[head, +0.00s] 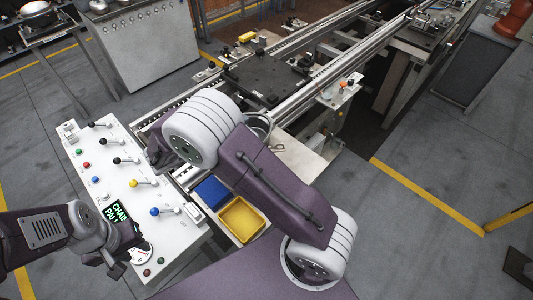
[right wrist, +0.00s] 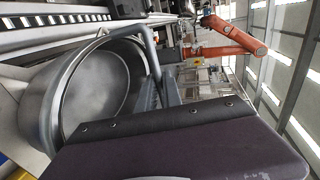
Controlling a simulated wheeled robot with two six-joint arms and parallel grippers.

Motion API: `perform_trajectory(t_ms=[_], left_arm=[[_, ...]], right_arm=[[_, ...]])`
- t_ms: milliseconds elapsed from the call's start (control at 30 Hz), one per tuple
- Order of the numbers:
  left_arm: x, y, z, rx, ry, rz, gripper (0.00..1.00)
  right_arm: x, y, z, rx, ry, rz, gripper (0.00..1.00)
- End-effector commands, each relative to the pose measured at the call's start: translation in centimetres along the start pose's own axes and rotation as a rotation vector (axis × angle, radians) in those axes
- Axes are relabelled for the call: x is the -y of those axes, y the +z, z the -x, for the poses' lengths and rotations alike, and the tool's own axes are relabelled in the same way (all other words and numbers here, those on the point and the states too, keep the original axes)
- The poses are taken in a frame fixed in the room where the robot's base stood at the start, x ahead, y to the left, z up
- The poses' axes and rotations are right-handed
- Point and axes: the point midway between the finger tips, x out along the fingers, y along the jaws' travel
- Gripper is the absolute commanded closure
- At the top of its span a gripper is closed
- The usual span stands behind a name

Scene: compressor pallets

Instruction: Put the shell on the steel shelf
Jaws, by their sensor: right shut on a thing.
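The shell (right wrist: 95,88) is a round, hollow grey metal cup; its open mouth faces the camera in the right wrist view. In the head view only a curved bit of grey rim (head: 264,122) shows beside my right arm, probably the shell. My right gripper (right wrist: 155,65) is shut on the shell at its rim; in the head view my arm hides it. My left gripper (head: 118,262) is over the lower part of the control panel, its fingers unclear. A steel stand with shiny round parts (head: 48,38) is at the top left; I cannot tell if it is the steel shelf.
A white control panel (head: 112,180) with levers and buttons stands at the left. A blue tray (head: 212,192) and a yellow tray (head: 241,218) lie beside my right arm. A conveyor (head: 330,65) with a dark pallet runs behind. A grey steel cabinet (head: 145,42) stands at upper left.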

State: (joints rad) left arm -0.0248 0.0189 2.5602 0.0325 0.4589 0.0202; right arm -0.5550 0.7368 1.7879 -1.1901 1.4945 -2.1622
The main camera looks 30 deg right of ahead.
Motion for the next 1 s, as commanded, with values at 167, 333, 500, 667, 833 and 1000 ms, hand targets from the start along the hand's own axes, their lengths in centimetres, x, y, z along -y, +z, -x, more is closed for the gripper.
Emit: perform_trajectory(t_ms=[167,333,500,667,833,1000], left_arm=[[0.0,0.0,-0.1,0.0,0.0,0.0,0.64],[0.0,0.0,-0.3,0.0,0.0,0.0,0.64],[0.0,0.1,-0.7,0.0,0.0,0.0,0.64],[0.0,0.1,-0.8,0.0,0.0,0.0,0.64],[0.0,0.1,-0.8,0.0,0.0,0.0,0.64],[0.0,0.1,-1.2,0.0,0.0,0.0,0.64]], right_arm=[[-0.5,-1.4,-2.0,-0.004,-0.006,0.001,1.0],[-1.6,-3.2,-4.7,-0.005,-0.006,0.003,1.0],[-2.9,-5.4,-8.0,-0.006,-0.005,0.003,1.0],[-3.6,-6.6,-9.9,-0.003,-0.005,0.001,1.0],[-3.8,-7.0,-10.5,0.0,-0.005,-0.002,1.0],[-5.3,-7.0,-10.9,-0.001,-0.005,0.002,1.0]])
